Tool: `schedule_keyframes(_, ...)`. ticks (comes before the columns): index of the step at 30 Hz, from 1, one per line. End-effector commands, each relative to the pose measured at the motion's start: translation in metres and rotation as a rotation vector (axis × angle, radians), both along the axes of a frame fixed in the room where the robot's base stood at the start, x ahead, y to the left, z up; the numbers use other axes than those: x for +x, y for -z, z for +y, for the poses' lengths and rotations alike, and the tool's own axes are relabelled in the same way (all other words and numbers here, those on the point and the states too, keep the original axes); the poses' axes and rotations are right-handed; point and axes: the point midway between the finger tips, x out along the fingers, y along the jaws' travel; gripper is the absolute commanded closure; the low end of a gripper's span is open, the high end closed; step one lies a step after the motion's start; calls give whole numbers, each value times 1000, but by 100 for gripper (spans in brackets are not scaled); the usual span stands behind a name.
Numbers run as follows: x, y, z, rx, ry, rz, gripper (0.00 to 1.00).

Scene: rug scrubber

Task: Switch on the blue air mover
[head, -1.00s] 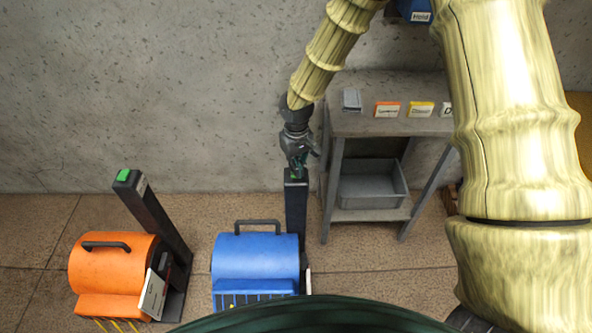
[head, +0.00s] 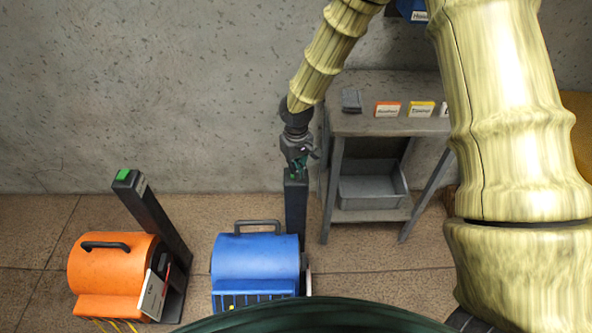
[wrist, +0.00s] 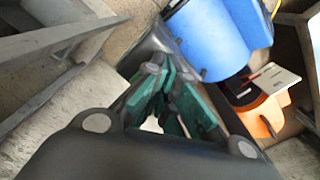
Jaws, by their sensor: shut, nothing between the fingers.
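The blue air mover (head: 255,262) stands on the floor at lower centre in the head view, with a dark handle on top. It also shows at the top of the wrist view (wrist: 205,38). A dark post (head: 296,210) rises behind its right side. My gripper (head: 297,174) is at the top of this post, pointing down, and appears to touch it or nearly so. Its green fingers (wrist: 168,102) are shut with nothing held. The post's top, and any switch there, is hidden by the gripper.
An orange air mover (head: 115,270) stands to the left, beside a dark post with a green top (head: 123,175) and a white card (head: 151,294). A grey table (head: 385,123) with labelled blocks and a lower bin (head: 372,190) stands close to the right of my gripper.

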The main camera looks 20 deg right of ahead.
Motion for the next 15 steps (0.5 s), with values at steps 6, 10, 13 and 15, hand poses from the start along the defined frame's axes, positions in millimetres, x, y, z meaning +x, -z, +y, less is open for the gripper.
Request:
schedule_keyframes(6,0,3,0,0,0,0,100)
schedule_keyframes(10,0,4,0,0,0,0,100)
schedule_keyframes(13,0,6,0,0,0,0,100)
schedule_keyframes(15,0,6,0,0,0,0,100)
